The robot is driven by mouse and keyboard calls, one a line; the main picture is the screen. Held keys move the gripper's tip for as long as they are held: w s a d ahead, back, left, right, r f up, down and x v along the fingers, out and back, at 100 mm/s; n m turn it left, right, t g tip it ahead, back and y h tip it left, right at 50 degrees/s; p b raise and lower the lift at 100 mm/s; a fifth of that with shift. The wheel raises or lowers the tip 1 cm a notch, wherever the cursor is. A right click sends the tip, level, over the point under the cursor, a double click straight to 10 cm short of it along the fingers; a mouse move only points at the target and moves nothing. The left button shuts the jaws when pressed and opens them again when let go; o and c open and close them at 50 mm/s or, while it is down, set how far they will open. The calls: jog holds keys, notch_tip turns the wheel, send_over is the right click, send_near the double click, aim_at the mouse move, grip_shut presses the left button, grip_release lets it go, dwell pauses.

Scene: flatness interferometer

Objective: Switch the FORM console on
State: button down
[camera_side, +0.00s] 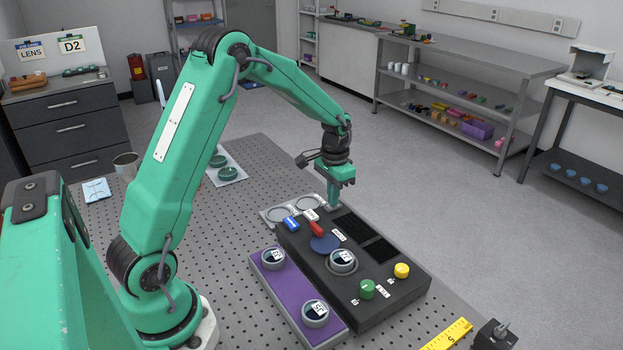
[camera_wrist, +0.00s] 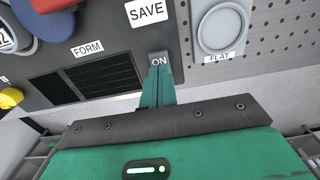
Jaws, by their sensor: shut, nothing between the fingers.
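The dark FORM console (camera_side: 318,268) lies on the perforated bench in the side view. Its FORM label (camera_wrist: 88,48) shows in the wrist view, above black grilles. A small grey ON key (camera_wrist: 158,60) sits at the console's edge, beside the SAVE label (camera_wrist: 146,12). My gripper (camera_wrist: 158,82) points down at the ON key, its closed fingertips overlapping the key's lower edge in the wrist view. I cannot tell whether they touch it or whether it is pressed. In the side view my gripper (camera_side: 335,203) is at the console's far end, empty.
A light FLAT plate (camera_wrist: 219,56) with a round seat lies beside the console. Red (camera_side: 316,228) and blue (camera_side: 291,224) controls stand close to my gripper. Green (camera_side: 367,289) and yellow (camera_side: 402,270) knobs are at the near end. A purple tray (camera_side: 285,287) holds round parts.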

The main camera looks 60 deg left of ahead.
aim_at(329, 207)
notch_tip(329, 207, up, 14)
dwell(0.6)
jog(key=shift+f, duration=0.1)
jog(key=shift+s, duration=0.5)
jog(key=shift+f, duration=0.25)
notch_tip(329, 207, down, 14)
jog(key=shift+r, duration=0.15)
dwell(0.7)
